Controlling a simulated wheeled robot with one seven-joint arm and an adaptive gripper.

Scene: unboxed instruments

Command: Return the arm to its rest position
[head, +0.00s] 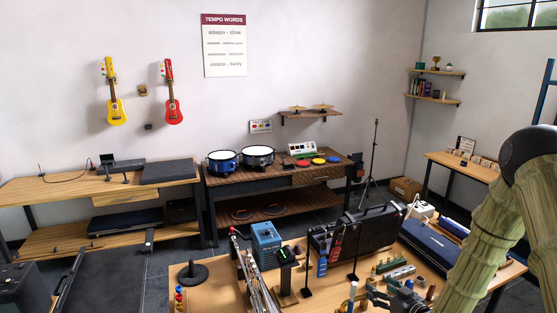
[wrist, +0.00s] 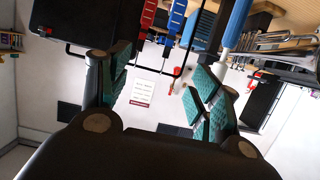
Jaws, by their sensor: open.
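My gripper (wrist: 162,82) shows in the wrist view with its two teal-padded fingers spread wide apart. Nothing is held between them; the far wall and its poster (wrist: 143,92) show through the gap. In the head view my arm comes down from the right edge, over the right side of the front table (head: 205,272). A dark shape low in that view, among the items on the table, looks like my gripper (head: 396,297), partly cut off by the bottom edge. The rest position itself is not marked in either view.
The front table is crowded: a black case (head: 372,229), a blue box (head: 266,245), a dark round-based stand (head: 194,271) and a long blue case (head: 437,244). In the wrist view red and blue strips (wrist: 176,17) hang close beyond the fingers. Drums (head: 257,157) stand on a back bench.

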